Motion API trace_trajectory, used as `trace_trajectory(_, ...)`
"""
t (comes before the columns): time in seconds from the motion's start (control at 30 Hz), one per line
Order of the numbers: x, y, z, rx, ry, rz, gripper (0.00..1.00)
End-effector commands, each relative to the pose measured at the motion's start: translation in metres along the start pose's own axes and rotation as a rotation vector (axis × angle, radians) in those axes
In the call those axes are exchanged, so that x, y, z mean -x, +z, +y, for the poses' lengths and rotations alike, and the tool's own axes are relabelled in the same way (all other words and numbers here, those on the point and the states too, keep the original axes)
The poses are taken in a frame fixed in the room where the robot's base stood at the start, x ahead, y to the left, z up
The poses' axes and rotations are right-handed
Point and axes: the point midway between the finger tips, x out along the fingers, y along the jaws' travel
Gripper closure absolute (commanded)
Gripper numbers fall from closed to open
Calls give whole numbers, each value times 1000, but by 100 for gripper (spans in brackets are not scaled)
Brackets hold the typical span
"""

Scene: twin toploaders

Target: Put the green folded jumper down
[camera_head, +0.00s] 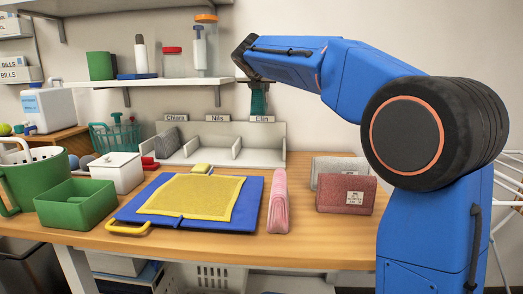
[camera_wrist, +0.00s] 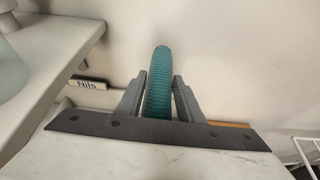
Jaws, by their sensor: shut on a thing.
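My gripper (camera_head: 257,86) is above the right end of the white divided rack, pointing down. It is shut on the green folded jumper (camera_head: 258,104), which hangs upright and thin. In the wrist view the jumper (camera_wrist: 158,85) stands between the two grey fingers (camera_wrist: 158,78). The white rack (camera_head: 234,157) at the back of the table has labels Chiara (camera_head: 175,117), Nils (camera_head: 217,117) and Elin (camera_head: 262,118). The jumper's lower end is near the Elin label, above that compartment. A grey folded thing (camera_head: 166,143) stands in the Chiara compartment. The Nils and Elin compartments look empty.
A shelf (camera_head: 160,82) with jars is left of my gripper. On the wooden table (camera_head: 325,253) lie a blue mat with a yellow cloth (camera_head: 190,195), a pink folded garment (camera_head: 278,205) and red and grey labelled folded items (camera_head: 345,197). Green containers (camera_head: 76,205) stand left.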

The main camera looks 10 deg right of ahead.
Motion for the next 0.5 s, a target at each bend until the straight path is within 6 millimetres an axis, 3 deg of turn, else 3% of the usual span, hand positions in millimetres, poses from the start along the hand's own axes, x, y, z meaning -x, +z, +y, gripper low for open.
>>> trace_trajectory(0.5, -39, -93, -1, 3, -1, 2, 99)
